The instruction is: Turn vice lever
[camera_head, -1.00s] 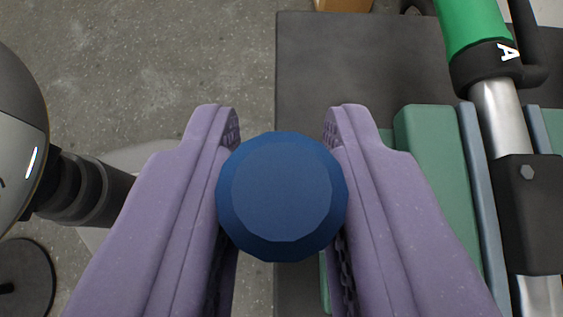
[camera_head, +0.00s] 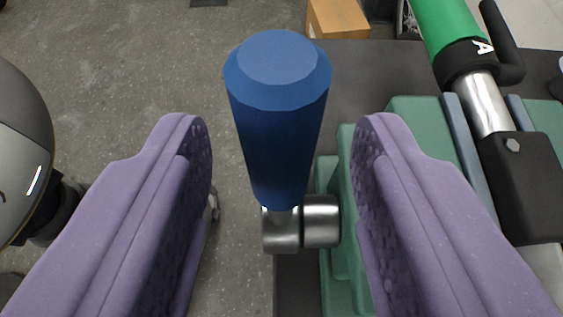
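The vice lever has a blue faceted handle (camera_head: 278,130) that stands up in the middle of the view. Its lower end meets a silver metal joint (camera_head: 300,226) at the side of the green vice body (camera_head: 341,262). My gripper (camera_head: 281,135) has two purple fingers, spread wide with one on each side of the handle. There are clear gaps between both fingers and the handle, so it is open and holds nothing. The right finger overlaps part of the green vice body in the picture and hides some of it.
A green-and-black tube marked A (camera_head: 452,40) on a silver post (camera_head: 485,104) stands at the upper right, with a black clamp block (camera_head: 522,185). A dark bench top (camera_head: 375,62) lies behind. A cardboard box (camera_head: 338,17) is beyond it. Grey floor (camera_head: 130,90) is open on the left.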

